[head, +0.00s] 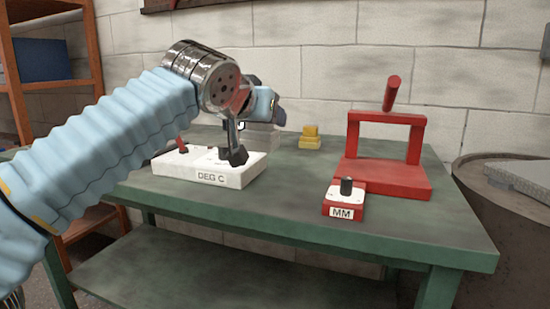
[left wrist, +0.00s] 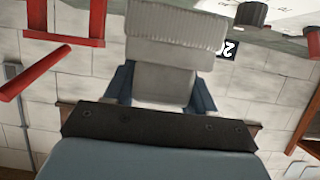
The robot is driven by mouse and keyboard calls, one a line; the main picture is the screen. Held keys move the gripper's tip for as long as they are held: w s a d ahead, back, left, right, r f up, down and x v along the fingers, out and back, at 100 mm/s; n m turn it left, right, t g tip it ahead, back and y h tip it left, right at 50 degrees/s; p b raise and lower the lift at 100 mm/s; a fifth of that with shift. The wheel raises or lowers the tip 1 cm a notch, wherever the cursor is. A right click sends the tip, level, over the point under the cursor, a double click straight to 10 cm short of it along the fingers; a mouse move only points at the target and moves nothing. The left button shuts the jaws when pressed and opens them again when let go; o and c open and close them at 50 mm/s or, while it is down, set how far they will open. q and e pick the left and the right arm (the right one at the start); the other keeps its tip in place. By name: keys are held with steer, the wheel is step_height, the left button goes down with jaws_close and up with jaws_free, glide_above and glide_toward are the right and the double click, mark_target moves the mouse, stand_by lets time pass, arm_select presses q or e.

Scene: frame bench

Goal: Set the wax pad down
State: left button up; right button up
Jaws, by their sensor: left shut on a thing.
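The wax pad (left wrist: 160,48), a pale grey block with a ribbed end, sits between the dark blue fingers of my left gripper (left wrist: 161,84) in the left wrist view. The gripper is shut on it. In the head view my left gripper (head: 262,118) is over the back left of the green table (head: 340,225), behind the white DEG C box (head: 228,178). My right gripper is not in view.
A yellow stepped block (head: 310,140) stands at the table's back. A red frame (head: 420,145) with a raised bar stands at the right, with a red MM box (head: 344,201) before it. The table's front middle is clear. A block wall rises behind.

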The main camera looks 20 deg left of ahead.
arm_select(q)
steer(key=w+d+f, duration=0.1)
steer(key=w+f, duration=0.1)
steer(key=f, duration=0.1)
steer(key=w+d+f+b, duration=0.1)
steer(key=w+f, duration=0.1)
steer(key=f, duration=0.1)
steer(key=w+d+f, duration=0.1)
steer(key=w+f, duration=0.2)
steer(key=f, duration=0.1)
steer(key=shift+d+f+b, duration=0.1)
steer(key=shift+d+b, duration=0.25)
steer(key=shift+d, duration=0.05)
steer(key=shift+f, duration=0.2)
steer(key=o, duration=1)
steer(key=shift+o, duration=0.2)
steer(key=shift+r, duration=0.1)
